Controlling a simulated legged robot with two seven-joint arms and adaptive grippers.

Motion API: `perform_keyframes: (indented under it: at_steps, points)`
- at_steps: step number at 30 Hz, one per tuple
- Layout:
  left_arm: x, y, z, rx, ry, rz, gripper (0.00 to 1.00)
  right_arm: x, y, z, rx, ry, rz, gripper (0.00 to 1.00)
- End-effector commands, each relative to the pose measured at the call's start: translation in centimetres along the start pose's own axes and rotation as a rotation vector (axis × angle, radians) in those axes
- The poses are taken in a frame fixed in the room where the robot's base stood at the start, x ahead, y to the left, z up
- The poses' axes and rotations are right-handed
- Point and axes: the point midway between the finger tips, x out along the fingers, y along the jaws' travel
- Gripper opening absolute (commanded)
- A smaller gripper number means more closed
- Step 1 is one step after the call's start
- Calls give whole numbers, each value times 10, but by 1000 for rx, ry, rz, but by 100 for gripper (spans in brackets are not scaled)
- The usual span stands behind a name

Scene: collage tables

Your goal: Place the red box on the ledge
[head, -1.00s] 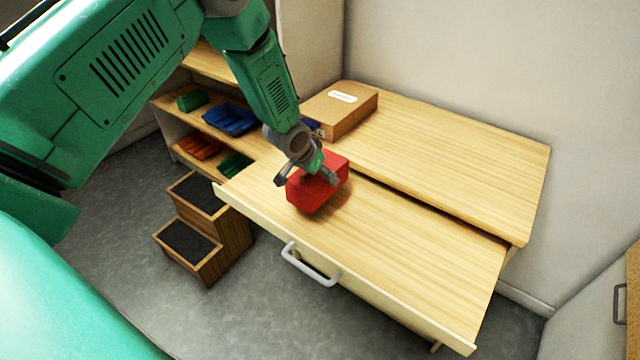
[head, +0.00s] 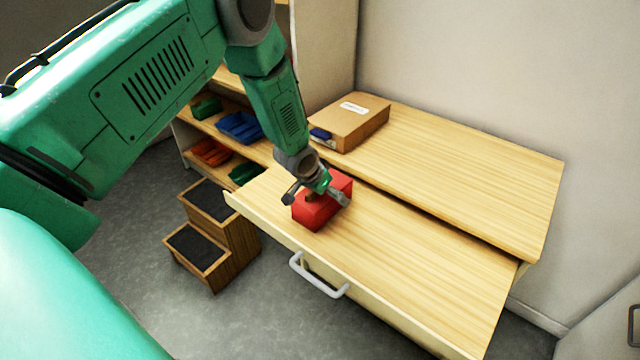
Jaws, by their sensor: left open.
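The red box (head: 313,213) rests on the pale wooden front board (head: 420,265), near its left end. This board is lower than the wooden top behind it and has a grey handle on its front. I cannot tell for sure which surface is the ledge. My left gripper (head: 317,197) comes down over the red box, its fingers apart at the box's upper part. It is open, and its hand hides part of the box's top. Whether a finger still touches the box is not clear. My right gripper is not in view.
A cardboard box (head: 352,122) stands on the rear top (head: 470,165), with a small blue item beside it. Shelves with blue (head: 239,127), green and red bins stand at left. A wooden step stool (head: 213,240) is on the floor. The front board's right side is clear.

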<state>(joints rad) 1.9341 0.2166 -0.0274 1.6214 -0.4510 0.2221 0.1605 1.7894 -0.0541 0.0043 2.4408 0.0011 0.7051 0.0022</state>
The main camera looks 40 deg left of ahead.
Motion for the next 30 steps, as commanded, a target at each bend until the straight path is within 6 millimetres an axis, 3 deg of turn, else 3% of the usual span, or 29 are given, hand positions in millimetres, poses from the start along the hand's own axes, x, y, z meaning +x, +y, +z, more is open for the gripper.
perform_keyframes:
  at_steps: [12,18,23,26,29,30]
  points:
    - [-84,-1,0,-3,2,0,98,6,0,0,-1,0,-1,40]
    - [-104,2,-1,0,1,-2,98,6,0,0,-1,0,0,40]
    - [-105,3,3,0,-6,0,98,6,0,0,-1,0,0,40]
    - [-96,18,34,-5,-46,16,98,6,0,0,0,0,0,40]
    - [-84,48,98,-17,-128,37,98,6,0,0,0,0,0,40]
    - [-82,62,130,-24,-169,43,98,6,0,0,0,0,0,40]
